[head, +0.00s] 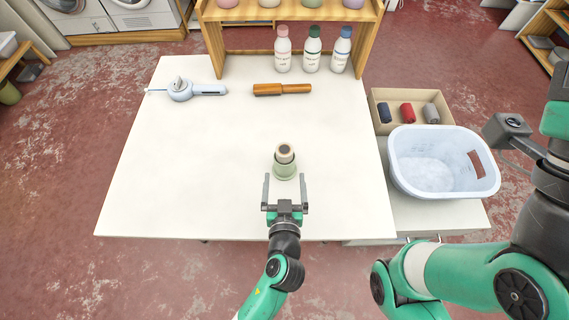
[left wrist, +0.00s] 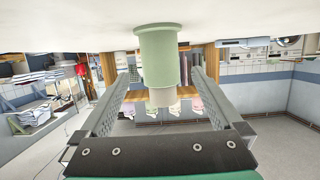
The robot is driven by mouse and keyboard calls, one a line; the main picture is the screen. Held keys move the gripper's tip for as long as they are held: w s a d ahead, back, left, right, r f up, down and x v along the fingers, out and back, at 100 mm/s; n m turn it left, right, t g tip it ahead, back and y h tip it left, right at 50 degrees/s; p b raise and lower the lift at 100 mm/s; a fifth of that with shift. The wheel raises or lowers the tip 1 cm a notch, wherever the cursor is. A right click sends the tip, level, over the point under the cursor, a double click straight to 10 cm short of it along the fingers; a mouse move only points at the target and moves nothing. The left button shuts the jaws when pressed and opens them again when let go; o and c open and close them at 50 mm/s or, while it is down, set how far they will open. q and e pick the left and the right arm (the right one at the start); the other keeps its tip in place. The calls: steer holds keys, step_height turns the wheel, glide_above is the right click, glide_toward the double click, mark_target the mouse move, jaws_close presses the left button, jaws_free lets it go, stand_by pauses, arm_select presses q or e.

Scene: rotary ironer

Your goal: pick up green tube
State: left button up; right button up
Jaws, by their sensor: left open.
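The green tube (head: 286,170) stands upright near the front middle of the white table (head: 215,180). A narrower beige part with a dark centre shows at its top. My left gripper (head: 285,182) is open and empty, low at the tube's near side, with one finger toward each side of it. In the left wrist view, which looks upside down, the tube (left wrist: 160,58) appears centred between the spread fingers (left wrist: 163,78). I cannot tell how far the fingertips reach past its near side, and no contact is clear. My right gripper is not visible; only right arm parts show.
A wooden-handled tool (head: 282,89) and a pale blue device (head: 190,90) lie farther back. Several bottles (head: 312,50) stand by the wooden shelf (head: 210,45). A white basket (head: 430,145) and a box of rolls (head: 383,97) are at right. The table around the tube is clear.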

mark_target(284, 163)
arm_select(q)
steer(key=x, duration=0.5)
steer(key=shift+w, duration=0.4)
steer(key=c, duration=1.3)
step_height(284, 163, up, 10)
steer(key=shift+f, duration=0.1)
step_height(284, 163, down, 7)
steer(key=shift+r, duration=0.1)
